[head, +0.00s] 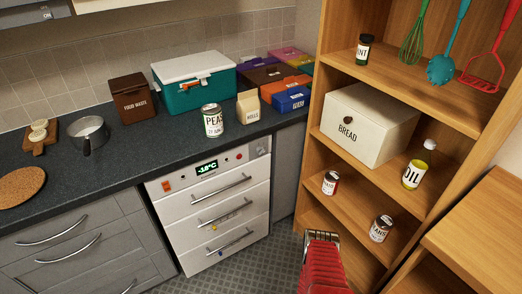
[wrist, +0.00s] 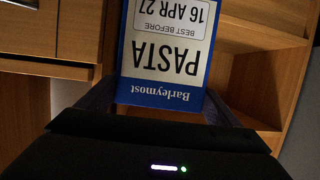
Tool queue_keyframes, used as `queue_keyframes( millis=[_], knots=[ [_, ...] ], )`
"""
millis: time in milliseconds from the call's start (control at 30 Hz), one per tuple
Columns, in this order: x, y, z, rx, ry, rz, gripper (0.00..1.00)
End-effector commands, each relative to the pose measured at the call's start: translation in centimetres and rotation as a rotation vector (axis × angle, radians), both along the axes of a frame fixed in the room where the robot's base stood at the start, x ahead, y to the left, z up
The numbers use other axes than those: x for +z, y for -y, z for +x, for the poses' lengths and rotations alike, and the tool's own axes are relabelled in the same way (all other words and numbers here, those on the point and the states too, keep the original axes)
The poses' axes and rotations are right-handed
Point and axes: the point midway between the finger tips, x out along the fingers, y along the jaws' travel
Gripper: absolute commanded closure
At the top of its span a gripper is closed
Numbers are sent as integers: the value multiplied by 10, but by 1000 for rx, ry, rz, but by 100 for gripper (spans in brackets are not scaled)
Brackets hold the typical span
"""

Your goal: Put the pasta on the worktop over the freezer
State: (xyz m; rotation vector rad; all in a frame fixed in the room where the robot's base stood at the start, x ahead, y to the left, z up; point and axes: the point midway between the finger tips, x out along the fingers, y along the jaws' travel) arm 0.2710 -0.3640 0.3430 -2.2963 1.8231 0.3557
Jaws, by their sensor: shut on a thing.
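The pasta (wrist: 165,50) is a blue and white box, its label upside down in the wrist view. My gripper (wrist: 160,98) is shut on it, with a dark finger at each side of the box. Wooden panels and shelves show behind the box. I cannot make out the pasta in the head view. The freezer (head: 212,212) is the white drawer unit with a lit -18°C display at middle left. The dark worktop (head: 180,152) runs above it. A bare strip lies along its front edge, left of the peas tin (head: 212,121).
A teal cool box (head: 194,90), a cream bag (head: 248,107) and several coloured boxes stand behind and right on the worktop. A saucepan (head: 88,134) stands left. The wooden shelf unit (head: 345,75) on the right holds a bread bin (head: 366,125), an oil bottle (head: 414,174) and tins.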

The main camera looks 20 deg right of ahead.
Motion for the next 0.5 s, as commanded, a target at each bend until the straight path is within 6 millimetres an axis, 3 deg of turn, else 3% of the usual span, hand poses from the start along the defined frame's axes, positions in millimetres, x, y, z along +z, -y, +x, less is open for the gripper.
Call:
queue_keyframes(
  millis=[500],
  knots=[
    [35, -28, 77, 233, 5, -2, 72]
  ],
)
